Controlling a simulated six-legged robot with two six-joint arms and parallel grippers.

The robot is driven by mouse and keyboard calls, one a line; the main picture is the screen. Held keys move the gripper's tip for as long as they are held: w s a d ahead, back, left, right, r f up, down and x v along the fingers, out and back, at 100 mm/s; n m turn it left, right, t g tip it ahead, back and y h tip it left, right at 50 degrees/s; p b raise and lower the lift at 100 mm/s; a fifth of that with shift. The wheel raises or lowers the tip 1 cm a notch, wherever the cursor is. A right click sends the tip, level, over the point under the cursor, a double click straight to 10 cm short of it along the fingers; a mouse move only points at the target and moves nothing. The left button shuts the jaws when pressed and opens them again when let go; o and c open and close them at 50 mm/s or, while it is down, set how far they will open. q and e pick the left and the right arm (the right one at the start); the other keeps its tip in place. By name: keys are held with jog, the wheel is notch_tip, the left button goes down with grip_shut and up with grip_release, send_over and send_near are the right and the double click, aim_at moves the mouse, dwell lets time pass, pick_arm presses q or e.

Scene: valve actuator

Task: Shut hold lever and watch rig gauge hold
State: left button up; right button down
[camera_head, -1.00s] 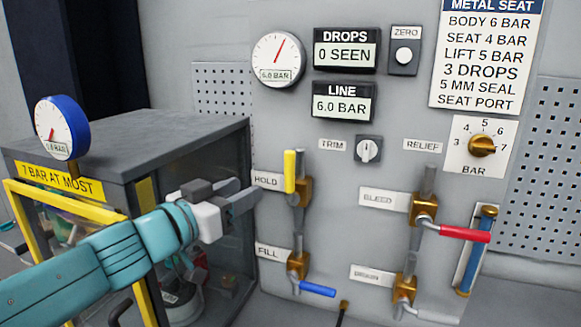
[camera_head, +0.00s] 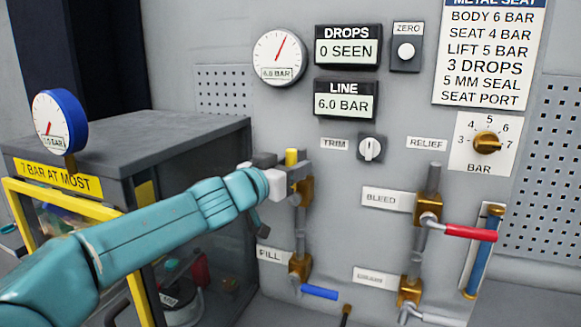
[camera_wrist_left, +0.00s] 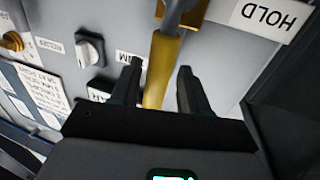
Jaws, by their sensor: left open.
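The yellow hold lever (camera_head: 291,157) stands upright on its brass valve in the head view, partly hidden by my left gripper. My left gripper (camera_head: 293,168) is open at the lever. In the left wrist view the yellow lever (camera_wrist_left: 161,70) lies between the two open fingers (camera_wrist_left: 158,88), with a gap on the right side; whether the left finger touches it I cannot tell. The HOLD label (camera_wrist_left: 269,15) shows upside down there. The rig gauge (camera_head: 279,58) reads 6.0 BAR, and the LINE display (camera_head: 345,101) also reads 6.0 BAR. My right gripper is not in view.
The blue fill lever (camera_head: 319,292) is below, the red bleed lever (camera_head: 470,232) to the right. The TRIM knob (camera_head: 371,149) is close right of the hold lever. A glass-sided cabinet (camera_head: 130,135) with a blue-rimmed gauge (camera_head: 60,121) stands left. The DROPS display (camera_head: 346,49) reads 0 SEEN.

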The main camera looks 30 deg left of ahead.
pick_arm(q)
jog(key=shift+w+d+f, duration=0.1)
jog(key=shift+w+f, duration=0.1)
jog(key=shift+w, duration=0.25)
jog(key=shift+c, duration=1.2)
jog(key=shift+s+d+r, duration=0.15)
jog(key=shift+s+r, duration=0.05)
jog(key=shift+s, duration=0.05)
jog(key=c, duration=0.5)
jog(key=shift+s+r, duration=0.1)
jog(key=shift+s, duration=0.1)
grip_shut()
jog(key=shift+r, duration=0.1)
